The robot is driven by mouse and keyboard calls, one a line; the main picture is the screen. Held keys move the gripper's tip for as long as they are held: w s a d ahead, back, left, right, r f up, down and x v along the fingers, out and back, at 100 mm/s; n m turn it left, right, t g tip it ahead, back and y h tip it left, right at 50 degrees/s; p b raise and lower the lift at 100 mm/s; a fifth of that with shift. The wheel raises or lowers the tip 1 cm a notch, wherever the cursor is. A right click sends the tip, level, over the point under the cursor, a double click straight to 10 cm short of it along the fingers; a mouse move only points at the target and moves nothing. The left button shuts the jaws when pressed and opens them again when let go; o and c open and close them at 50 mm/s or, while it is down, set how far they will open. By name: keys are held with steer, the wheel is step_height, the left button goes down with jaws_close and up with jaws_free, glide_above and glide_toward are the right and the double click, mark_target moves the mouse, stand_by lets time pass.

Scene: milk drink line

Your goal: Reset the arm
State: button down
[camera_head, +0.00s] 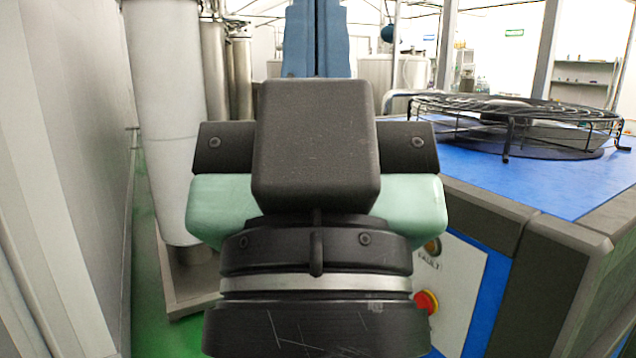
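My gripper (316,150) fills the middle of the camera_head view, close to the camera. A dark, rounded block stands at its centre, with black and pale green parts spreading to both sides. It sits upright on a black wrist with a silver band. The fingertips do not show, so I cannot tell whether it is open or shut, or whether it holds anything.
A blue-topped machine (540,180) stands close on the right, with a black wire fan guard (520,115) on top and a red button (426,302) on its front. A tall white cylinder (165,110) and a grey wall (75,160) stand on the left. Green floor shows between.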

step_height(320, 180, up, 16)
steer(key=p, duration=1.3)
steer(key=shift+f, duration=0.1)
